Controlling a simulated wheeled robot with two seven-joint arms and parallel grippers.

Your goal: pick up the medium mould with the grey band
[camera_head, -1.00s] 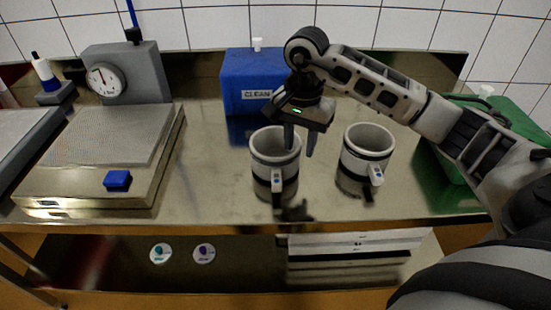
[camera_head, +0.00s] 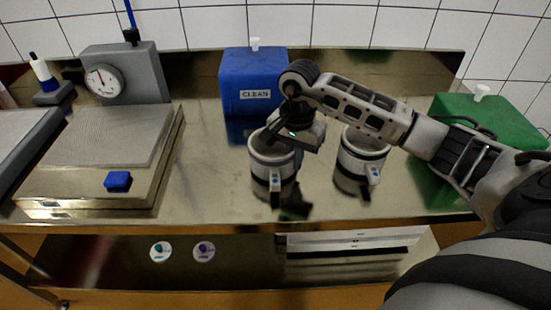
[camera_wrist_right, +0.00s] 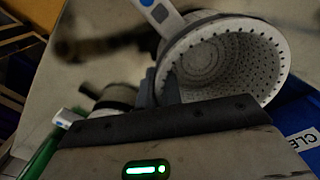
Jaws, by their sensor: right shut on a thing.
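A white mould (camera_head: 262,166) with a dark greyish band and a front handle stands upright on the steel table, left of a second mould. My right gripper (camera_head: 293,148) is shut on its right wall at the rim; the fingertips are mostly hidden. In the right wrist view this mould (camera_wrist_right: 235,55) shows its perforated inside and a handle with a blue dot, with a finger of the gripper (camera_wrist_right: 170,92) at its wall. The second white mould (camera_head: 350,170), with a black band, stands to the right, partly behind my forearm. My left gripper is out of view.
A blue box marked CLEAN (camera_head: 240,85) stands behind the moulds. A green box (camera_head: 465,107) is at the right. A scale with a grey plate (camera_head: 110,135) and a dial (camera_head: 103,80) fills the left. Bare table lies between the scale and the moulds.

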